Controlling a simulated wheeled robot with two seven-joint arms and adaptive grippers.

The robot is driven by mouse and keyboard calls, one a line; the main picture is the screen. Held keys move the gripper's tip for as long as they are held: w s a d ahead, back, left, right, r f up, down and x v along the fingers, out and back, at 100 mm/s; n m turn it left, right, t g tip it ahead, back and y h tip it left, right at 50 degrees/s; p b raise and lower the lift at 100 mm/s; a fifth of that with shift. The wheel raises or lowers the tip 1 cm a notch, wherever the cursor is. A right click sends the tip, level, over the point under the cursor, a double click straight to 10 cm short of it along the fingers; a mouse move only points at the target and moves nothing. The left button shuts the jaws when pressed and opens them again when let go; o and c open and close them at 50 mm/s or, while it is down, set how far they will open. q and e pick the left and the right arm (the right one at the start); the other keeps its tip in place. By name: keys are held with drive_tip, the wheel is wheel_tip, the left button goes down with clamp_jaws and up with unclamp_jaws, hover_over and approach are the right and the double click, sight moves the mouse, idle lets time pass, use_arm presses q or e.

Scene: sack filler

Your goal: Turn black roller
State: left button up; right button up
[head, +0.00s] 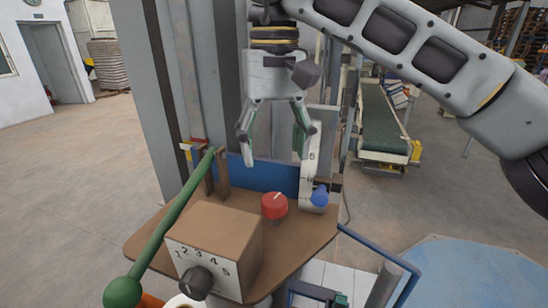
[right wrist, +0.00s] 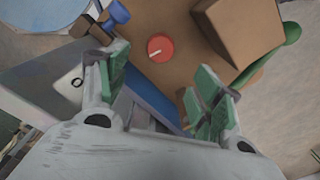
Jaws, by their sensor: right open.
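A dark, blackish knob (head: 196,281) sits on the front of a brown box (head: 215,240) in the head view, below a number scale. It is the only black turning part I can make out; whether it is the black roller I cannot tell. My right gripper (head: 277,150) is open and empty, pointing down above the back edge of the brown panel. It is behind and to the right of the box, apart from the knob. In the right wrist view the open fingers (right wrist: 160,78) show with the box (right wrist: 238,30) beyond them; the knob is hidden there. My left gripper is not in view.
A green lever (head: 170,222) with a ball end rises left of the box. Grey columns (head: 150,90) stand behind. Open floor lies left.

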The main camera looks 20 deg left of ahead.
drive_tip(key=shift+r, duration=0.8)
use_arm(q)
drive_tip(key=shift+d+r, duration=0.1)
use_arm(e)
drive_tip(key=shift+r, duration=0.1)
use_arm(q)
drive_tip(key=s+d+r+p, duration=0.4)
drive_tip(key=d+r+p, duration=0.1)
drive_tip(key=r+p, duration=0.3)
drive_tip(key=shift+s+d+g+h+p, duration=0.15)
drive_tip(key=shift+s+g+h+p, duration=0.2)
drive_tip(key=shift+p, duration=0.2)
use_arm(e)
wheel_tip(320, 180, up, 9)
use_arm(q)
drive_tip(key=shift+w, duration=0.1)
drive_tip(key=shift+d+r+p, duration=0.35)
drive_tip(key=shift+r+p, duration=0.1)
use_arm(e)
drive_tip(key=shift+r, duration=0.45)
